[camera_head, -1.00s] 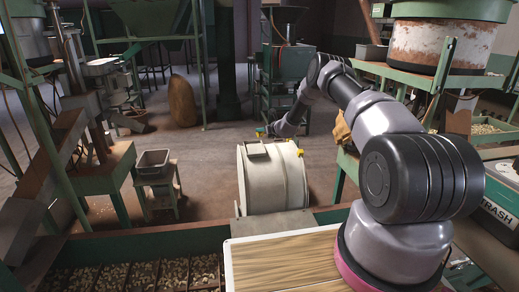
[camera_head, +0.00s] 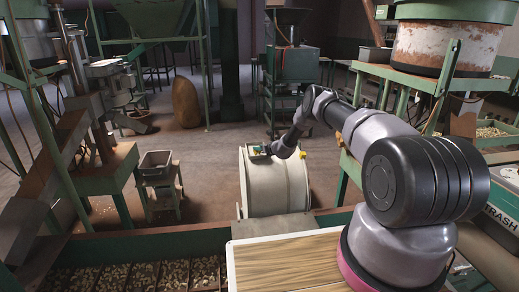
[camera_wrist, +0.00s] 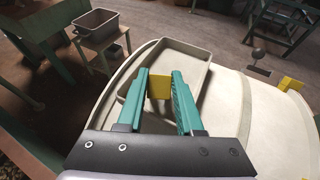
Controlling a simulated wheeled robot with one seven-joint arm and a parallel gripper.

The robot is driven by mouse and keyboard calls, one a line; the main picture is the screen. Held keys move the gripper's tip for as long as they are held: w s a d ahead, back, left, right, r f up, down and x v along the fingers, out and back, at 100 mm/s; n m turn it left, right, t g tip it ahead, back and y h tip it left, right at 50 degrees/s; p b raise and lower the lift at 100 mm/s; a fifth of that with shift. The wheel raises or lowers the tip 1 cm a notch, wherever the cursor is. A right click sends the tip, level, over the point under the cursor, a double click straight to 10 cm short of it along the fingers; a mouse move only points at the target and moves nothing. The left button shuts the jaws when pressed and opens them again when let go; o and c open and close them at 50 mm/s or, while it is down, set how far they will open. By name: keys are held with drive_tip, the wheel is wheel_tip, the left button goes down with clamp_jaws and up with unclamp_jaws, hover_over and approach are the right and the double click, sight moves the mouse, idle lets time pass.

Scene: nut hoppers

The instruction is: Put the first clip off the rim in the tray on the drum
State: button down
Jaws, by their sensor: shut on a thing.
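A yellow clip (camera_wrist: 159,85) is between the green fingertips of my gripper (camera_wrist: 160,84), which is shut on it. In the wrist view the clip is over the inside of the grey tray (camera_wrist: 190,54); whether it touches the tray floor I cannot tell. The tray lies on top of the pale drum (camera_head: 277,190). In the head view my gripper (camera_head: 258,151) is at the drum's top and hides most of the tray. A second yellow clip (camera_wrist: 291,84) sits on the drum's rim; it also shows in the head view (camera_head: 303,154).
A grey bin (camera_head: 155,163) stands on a small stand left of the drum. A green trough of nuts (camera_head: 140,275) and a wooden board (camera_head: 285,262) lie in front. Green machine frames stand behind. The floor around the drum is open.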

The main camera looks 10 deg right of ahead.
drive_tip(key=c, duration=0.6)
unclamp_jaws()
drive_tip(key=shift+f, duration=0.15)
drive_tip(key=shift+o, duration=0.2)
